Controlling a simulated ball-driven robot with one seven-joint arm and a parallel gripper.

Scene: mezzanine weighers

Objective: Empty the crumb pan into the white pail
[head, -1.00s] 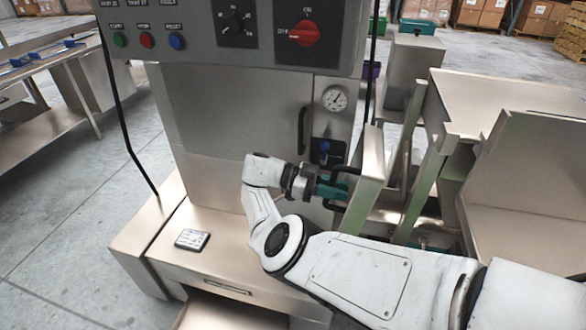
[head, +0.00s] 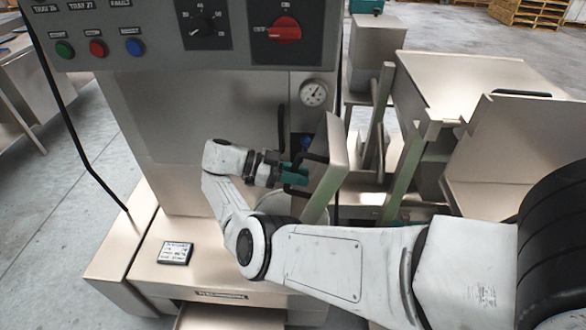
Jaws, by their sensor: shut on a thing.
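My gripper (head: 294,174), with teal fingers, is shut on a black handle (head: 312,158) at the left face of a tilted steel panel with a greenish edge (head: 333,165). I cannot tell whether this panel is the crumb pan or a part of the machine. A pale rounded shape (head: 284,203) shows behind my arm below the gripper. It may be the white pail, but my arm hides most of it. No crumbs are visible.
The grey control box (head: 200,35) hangs over the steel machine front. A small display (head: 175,253) lies on the front ledge. Steel hoppers (head: 515,150) and a green-edged post (head: 402,170) crowd the right. Open floor is left.

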